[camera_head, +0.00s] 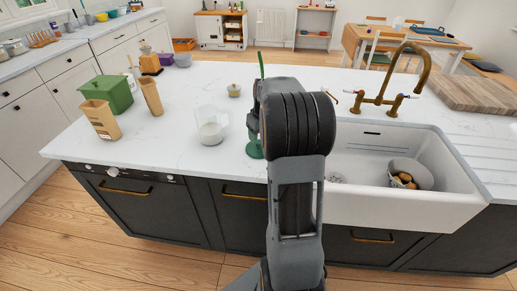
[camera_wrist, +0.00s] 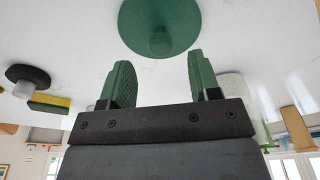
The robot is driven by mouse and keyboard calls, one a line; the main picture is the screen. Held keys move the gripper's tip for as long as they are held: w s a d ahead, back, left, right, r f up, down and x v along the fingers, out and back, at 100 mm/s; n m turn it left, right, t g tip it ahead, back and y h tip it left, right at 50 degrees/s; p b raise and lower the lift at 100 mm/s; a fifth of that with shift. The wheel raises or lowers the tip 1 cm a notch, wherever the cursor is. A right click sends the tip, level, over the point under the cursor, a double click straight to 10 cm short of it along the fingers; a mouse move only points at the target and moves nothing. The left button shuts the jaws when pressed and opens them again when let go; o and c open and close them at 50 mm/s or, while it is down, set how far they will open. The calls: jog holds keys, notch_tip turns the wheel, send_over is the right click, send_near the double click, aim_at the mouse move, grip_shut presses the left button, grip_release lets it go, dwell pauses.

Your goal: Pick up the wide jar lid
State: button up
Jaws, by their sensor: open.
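A wide green round lid (camera_wrist: 180,25) with a green knob shows at the top of the wrist view, on the white countertop. In the head view, a green flared piece (camera_head: 254,150) beside my arm looks like the same lid, mostly hidden. My gripper (camera_wrist: 160,76) is open, with its two green fingers apart and nothing between them. The lid is ahead of the fingertips, its knob roughly in line with the gap and apart from both fingers. In the head view my arm hides most of the gripper.
A clear jug (camera_head: 211,126) stands left of my arm, with a small cream lidded item (camera_head: 234,90) behind it. A sink (camera_head: 385,165) with a brass tap (camera_head: 400,80) is to the right. A yellow-green sponge (camera_wrist: 49,103) shows in the wrist view. A green box (camera_head: 110,94) stands farther left.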

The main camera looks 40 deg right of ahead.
aim_at(259, 141)
jog(key=shift+w+f+p, duration=0.15)
jog(key=shift+w+f, duration=0.05)
jog(key=shift+f, duration=1)
jog(key=shift+w+f+p, duration=0.15)
jog(key=shift+f, duration=1)
jog(key=c, duration=1)
jog(key=shift+r, duration=0.15)
